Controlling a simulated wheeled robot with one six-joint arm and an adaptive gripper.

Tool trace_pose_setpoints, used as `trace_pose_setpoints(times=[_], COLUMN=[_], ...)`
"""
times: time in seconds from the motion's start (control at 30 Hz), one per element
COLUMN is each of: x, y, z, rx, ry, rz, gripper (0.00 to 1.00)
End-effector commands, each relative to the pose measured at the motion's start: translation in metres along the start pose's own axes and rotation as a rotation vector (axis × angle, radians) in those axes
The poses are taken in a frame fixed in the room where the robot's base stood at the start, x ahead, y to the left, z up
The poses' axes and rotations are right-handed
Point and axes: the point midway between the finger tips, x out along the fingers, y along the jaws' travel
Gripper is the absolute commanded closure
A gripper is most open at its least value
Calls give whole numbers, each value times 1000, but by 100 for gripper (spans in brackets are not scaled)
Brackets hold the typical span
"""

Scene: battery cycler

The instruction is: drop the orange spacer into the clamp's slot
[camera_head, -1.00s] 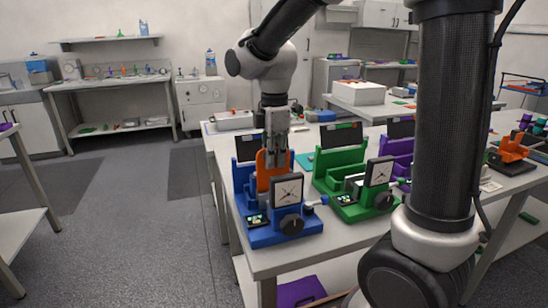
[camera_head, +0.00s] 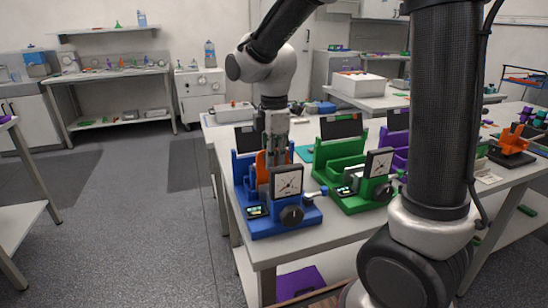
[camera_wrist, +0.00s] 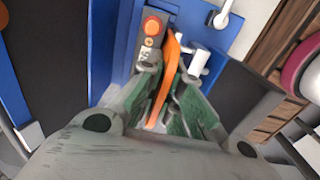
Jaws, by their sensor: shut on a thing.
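The orange spacer (camera_head: 261,164) is a thin upright plate over the blue clamp (camera_head: 290,227) at the near left of the table. My gripper (camera_head: 273,170) points down behind the clamp's dial. In the wrist view, its fingertips (camera_wrist: 165,98) are shut on the spacer (camera_wrist: 167,66), which is edge-on between them. The spacer's lower part is hidden behind the dial in the head view. The slot is not clearly visible, so I cannot tell how deep the spacer sits.
A green clamp (camera_head: 340,165) stands just right of the blue one, with a purple one (camera_head: 393,158) beyond. A black and orange fixture (camera_head: 513,142) is at the far right. In the wrist view, an orange button (camera_wrist: 152,26) and a white rod (camera_wrist: 198,62) flank the spacer.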

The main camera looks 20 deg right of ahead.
Motion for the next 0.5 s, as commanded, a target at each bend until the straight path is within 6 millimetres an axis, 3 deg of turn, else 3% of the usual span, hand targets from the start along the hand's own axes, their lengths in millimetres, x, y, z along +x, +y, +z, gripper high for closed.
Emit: trace_pose_setpoints(times=[0.47,0.5], x=[7,7], y=[0,0], z=[0,0], rx=[0,0], ry=[0,0], rz=[-1,-1], gripper=[100,90])
